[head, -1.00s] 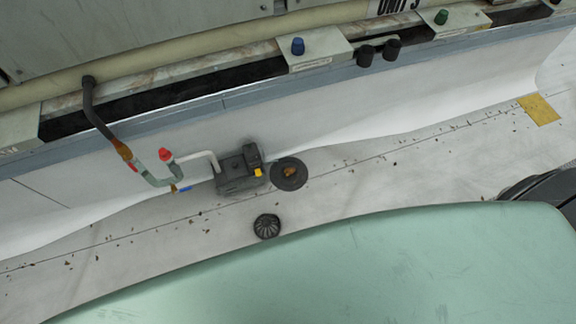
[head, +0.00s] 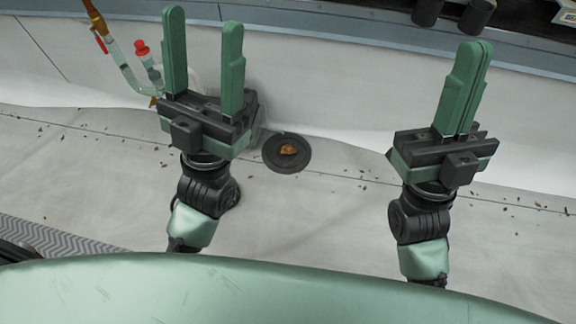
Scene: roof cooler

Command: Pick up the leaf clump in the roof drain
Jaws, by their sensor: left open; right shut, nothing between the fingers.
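The leaf clump (head: 289,150) is a small orange-brown heap lying in the round dark roof drain (head: 273,159) on the pale roof floor, near the foot of the upturned wall. My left gripper (head: 203,40) is left of the drain in the picture, with its two green fingers apart and nothing between them. My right gripper (head: 470,75) is well to the right of the drain, with its green fingers together and empty. Neither gripper touches the clump, which shows uncovered between the two arms.
A pipe with a red cap (head: 141,47) stands at the upper left, partly behind my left gripper. Two dark cylinders (head: 476,16) are at the top right. Loose leaf bits litter the floor along a seam. A grey ribbed strip (head: 60,243) lies at lower left.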

